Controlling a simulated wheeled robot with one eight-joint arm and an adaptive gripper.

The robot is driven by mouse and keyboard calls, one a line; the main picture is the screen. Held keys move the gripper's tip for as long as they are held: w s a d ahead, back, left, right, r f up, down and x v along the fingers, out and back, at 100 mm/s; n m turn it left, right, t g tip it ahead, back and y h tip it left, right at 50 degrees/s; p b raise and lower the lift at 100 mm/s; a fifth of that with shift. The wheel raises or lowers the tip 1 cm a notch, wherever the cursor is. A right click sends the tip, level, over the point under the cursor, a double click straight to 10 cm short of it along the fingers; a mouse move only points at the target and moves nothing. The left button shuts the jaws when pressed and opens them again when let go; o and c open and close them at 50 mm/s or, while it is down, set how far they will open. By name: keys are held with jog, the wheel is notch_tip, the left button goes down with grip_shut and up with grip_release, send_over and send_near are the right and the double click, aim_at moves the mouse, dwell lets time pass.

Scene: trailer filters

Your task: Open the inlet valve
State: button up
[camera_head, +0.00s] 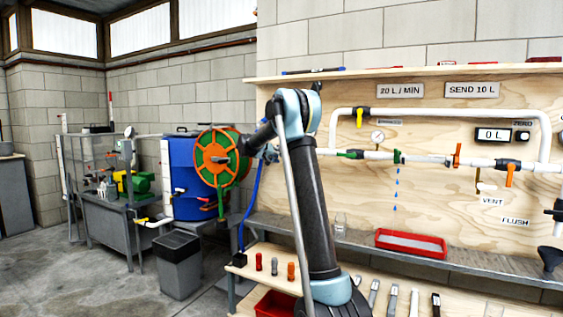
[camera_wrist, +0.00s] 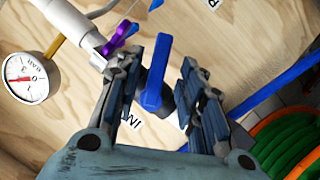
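In the wrist view, a blue lever handle (camera_wrist: 157,72) stands between the two fingers of my gripper (camera_wrist: 162,66). The gripper is open, with gaps showing on both sides of the handle. A partly covered label (camera_wrist: 133,122) with letters that look like "IN" is on the plywood below the handle. The valve body behind the handle is mostly hidden by the fingers. In the head view, my gripper (camera_head: 266,151) is at the left end of the plywood board, and my arm hides most of the valve there.
A white pipe (camera_wrist: 62,15), a purple part (camera_wrist: 121,38) and a pressure gauge (camera_wrist: 32,80) are left of the fingers. A blue hose (camera_head: 249,205) hangs below the gripper. The hose reel (camera_head: 217,158) stands behind it. A shelf with a red tray (camera_head: 410,244) runs below the board.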

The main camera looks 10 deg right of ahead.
jog(key=v, duration=0.8)
jog(key=shift+a, duration=0.1)
